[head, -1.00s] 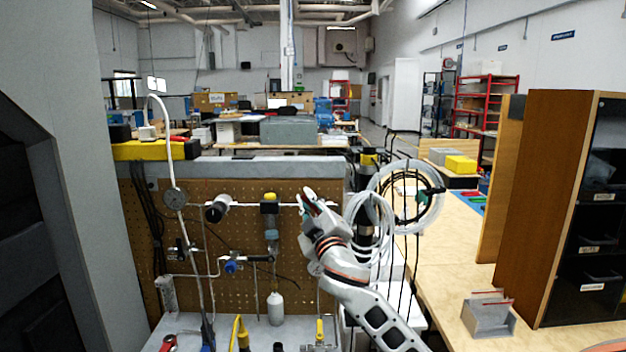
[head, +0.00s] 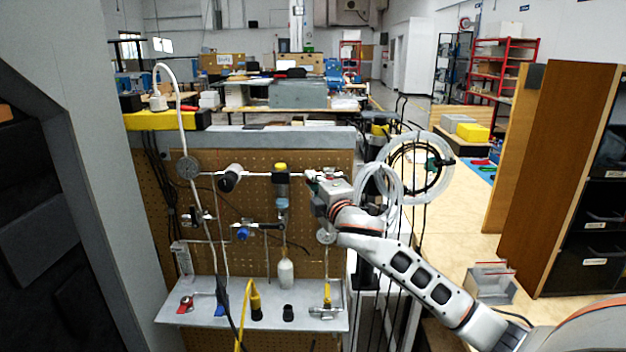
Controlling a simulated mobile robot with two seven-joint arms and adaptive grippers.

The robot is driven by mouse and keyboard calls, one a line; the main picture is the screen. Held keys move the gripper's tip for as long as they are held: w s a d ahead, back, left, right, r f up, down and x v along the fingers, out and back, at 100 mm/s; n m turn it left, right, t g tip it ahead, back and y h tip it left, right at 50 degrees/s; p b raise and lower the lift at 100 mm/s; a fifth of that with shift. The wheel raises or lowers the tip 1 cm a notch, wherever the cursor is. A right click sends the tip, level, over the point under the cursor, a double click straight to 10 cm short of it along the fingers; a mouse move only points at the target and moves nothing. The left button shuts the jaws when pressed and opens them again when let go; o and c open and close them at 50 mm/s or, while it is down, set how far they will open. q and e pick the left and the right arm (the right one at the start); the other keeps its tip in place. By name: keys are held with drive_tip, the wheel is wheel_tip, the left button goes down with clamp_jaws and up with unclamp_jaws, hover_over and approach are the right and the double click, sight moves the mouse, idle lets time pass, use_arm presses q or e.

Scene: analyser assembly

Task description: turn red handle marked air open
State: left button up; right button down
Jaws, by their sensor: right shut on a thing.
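My right gripper (head: 318,184) reaches in from the right to the right end of the horizontal pipe on the pegboard (head: 262,240). It is shut on the red handle (head: 327,174), of which only a small red part shows at the fingers; the gripper hides most of it. I cannot read any marking on it or tell its exact angle. Another red-handled piece (head: 186,304) sits on the grey shelf (head: 205,314) at the lower left. My left gripper is not in view.
A round gauge (head: 188,167), a yellow-topped filter unit (head: 281,187) and a blue knob (head: 242,233) are on the pegboard. Coiled white hoses (head: 420,168) hang behind my right arm. A wooden cabinet (head: 560,165) stands at the right.

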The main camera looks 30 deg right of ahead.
drive_tip(key=shift+f, duration=0.1)
idle(0.4)
drive_tip(key=c, duration=2.1)
unclamp_jaws()
drive_tip(key=s, duration=0.4)
drive_tip(key=s+a, duration=0.1)
drive_tip(key=s, duration=0.3)
drive_tip(key=s+a, duration=0.1)
drive_tip(key=s, duration=0.3)
drive_tip(key=shift+w, duration=0.1)
